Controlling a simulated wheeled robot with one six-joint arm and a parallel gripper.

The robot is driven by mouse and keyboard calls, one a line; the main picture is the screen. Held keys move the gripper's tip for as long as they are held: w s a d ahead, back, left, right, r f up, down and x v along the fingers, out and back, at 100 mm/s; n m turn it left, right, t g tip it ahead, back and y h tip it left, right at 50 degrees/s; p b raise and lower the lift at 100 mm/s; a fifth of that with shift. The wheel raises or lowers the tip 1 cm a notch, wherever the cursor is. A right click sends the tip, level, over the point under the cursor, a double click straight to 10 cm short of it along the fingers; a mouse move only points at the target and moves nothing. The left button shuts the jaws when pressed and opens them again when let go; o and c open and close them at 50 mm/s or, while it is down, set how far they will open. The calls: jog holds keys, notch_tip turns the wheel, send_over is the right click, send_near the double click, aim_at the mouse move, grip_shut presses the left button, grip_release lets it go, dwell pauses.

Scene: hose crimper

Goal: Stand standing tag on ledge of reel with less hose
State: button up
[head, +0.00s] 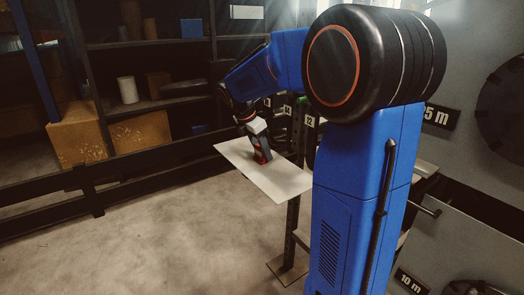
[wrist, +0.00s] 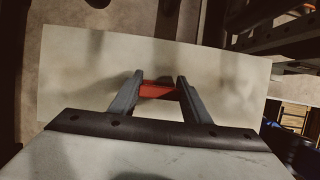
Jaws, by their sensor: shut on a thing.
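My gripper (head: 260,152) is at the end of my blue arm, just above a pale flat board. It is shut on a red piece, likely the standing tag (wrist: 157,90), which shows as a red bar between the two grey fingers in the wrist view. In the head view only a little red shows at the fingers, so the tag's full shape is hidden. A "10 m" sign (head: 411,281) is lower down. Hose amounts cannot be told.
The pale board (head: 285,188) sits under my gripper and also fills much of the wrist view (wrist: 75,75). A dark post with numbered tags (head: 310,122) stands behind it. Shelves with boxes (head: 75,137) line the back left. The floor at left is clear.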

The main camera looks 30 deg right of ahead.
jog(key=shift+f, duration=0.15)
jog(key=o, duration=1.1)
jog(key=v, duration=1.2)
